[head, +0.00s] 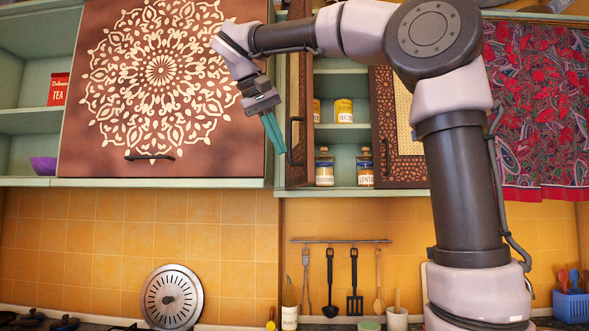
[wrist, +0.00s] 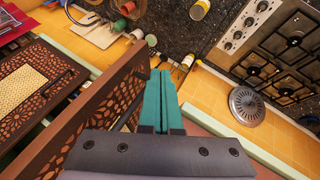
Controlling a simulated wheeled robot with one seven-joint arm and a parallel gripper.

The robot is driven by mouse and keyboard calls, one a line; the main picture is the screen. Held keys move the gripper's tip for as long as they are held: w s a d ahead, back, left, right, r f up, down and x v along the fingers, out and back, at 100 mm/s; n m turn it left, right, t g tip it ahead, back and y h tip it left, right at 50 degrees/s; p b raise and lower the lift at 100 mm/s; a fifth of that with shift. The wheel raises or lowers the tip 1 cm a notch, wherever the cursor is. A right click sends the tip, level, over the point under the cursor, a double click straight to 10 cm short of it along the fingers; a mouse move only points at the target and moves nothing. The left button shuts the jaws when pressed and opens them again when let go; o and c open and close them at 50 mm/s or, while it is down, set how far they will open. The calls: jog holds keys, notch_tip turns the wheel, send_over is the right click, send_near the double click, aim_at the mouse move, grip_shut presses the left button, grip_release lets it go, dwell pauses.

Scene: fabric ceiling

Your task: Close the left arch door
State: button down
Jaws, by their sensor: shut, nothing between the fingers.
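The left arch door (head: 300,85) of the middle cabinet stands open, swung outward and seen nearly edge-on in the head view, with a dark vertical handle (head: 291,143). In the wrist view the same door (wrist: 95,115) runs diagonally just left of my fingers, its carved pattern showing. My gripper (head: 280,147) is shut and empty, with teal fingers (wrist: 160,75) pointing down. It is just left of the door, close to the handle; I cannot tell if it touches. The right door (head: 402,125) has a cream lattice panel and covers the cabinet's right part.
The open cabinet holds jars (head: 325,168) and a yellow can (head: 343,111). A large door with a white mandala (head: 160,70) is at left, beside shelves with a purple bowl (head: 44,165). Utensils hang from a rail (head: 340,241) below. A patterned red cloth (head: 535,110) hangs at right.

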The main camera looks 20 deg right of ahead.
jog(key=w+a+r+m, duration=0.1)
jog(key=a+r, duration=0.2)
jog(key=a, duration=0.1)
jog(key=w+d+f, duration=0.3)
jog(key=d+f, duration=0.5)
jog(key=d, duration=0.1)
jog(key=shift+w+f, duration=0.15)
jog(key=shift+w, duration=0.05)
jog(key=shift+d, duration=0.2)
